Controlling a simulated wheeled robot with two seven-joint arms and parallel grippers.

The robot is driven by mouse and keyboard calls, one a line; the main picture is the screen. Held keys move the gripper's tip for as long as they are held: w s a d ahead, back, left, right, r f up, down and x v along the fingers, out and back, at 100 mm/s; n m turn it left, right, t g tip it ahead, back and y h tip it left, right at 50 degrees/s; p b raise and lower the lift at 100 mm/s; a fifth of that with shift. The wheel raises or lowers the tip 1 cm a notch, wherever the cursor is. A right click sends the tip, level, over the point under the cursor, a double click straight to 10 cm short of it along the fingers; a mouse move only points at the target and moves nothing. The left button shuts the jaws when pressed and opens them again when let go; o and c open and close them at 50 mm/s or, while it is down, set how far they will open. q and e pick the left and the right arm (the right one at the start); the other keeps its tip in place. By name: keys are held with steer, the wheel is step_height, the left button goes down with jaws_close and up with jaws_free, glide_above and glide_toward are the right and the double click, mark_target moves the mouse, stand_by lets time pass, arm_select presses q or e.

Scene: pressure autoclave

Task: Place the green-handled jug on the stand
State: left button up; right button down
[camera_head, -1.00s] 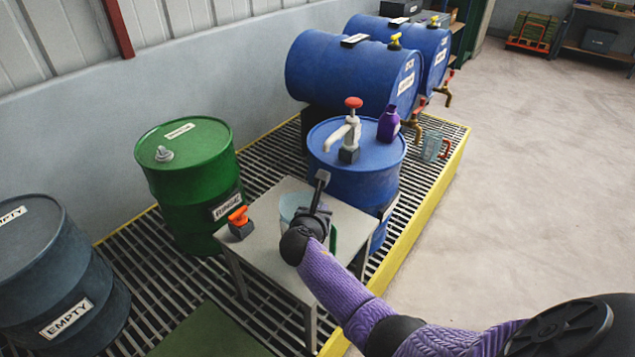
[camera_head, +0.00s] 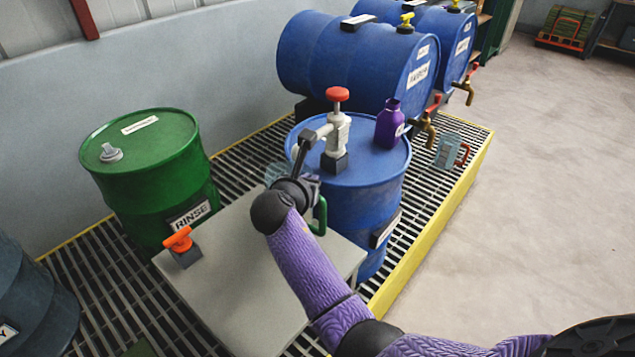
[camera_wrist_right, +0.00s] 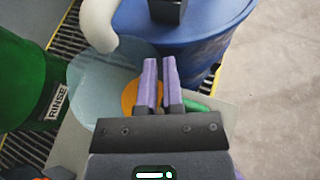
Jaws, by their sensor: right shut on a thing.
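The green-handled jug is clear, with its body (camera_head: 275,172) partly hidden behind my right gripper and its green handle (camera_head: 321,217) showing to the right. My right gripper (camera_head: 303,165) is shut on the jug's handle. The jug appears to be held above the grey stand (camera_head: 235,265), near its far edge, close to the blue drum's pump. In the right wrist view, the jug (camera_wrist_right: 95,95) lies left of my fingers (camera_wrist_right: 162,85), with an orange disc (camera_wrist_right: 130,97) showing at it. The pump's pale spout hangs over the jug's far edge there. My left gripper is not in view.
A blue drum (camera_head: 360,200) with a red-topped pump (camera_head: 338,125) and purple bottle (camera_head: 389,125) stands behind the stand. A green RINSE drum (camera_head: 150,180) is left. An orange-topped device (camera_head: 182,246) sits at the stand's left corner. A red-handled jug (camera_head: 447,150) stands right.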

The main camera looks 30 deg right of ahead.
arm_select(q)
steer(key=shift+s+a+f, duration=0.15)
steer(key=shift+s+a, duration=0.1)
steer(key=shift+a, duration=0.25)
arm_select(e)
steer(key=shift+s+a, duration=0.1)
steer(key=shift+a, duration=0.1)
steer(key=c, duration=0.8)
jaws_free()
steer(key=shift+f, duration=0.1)
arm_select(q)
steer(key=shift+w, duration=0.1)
arm_select(e)
steer(key=shift+o, duration=0.2)
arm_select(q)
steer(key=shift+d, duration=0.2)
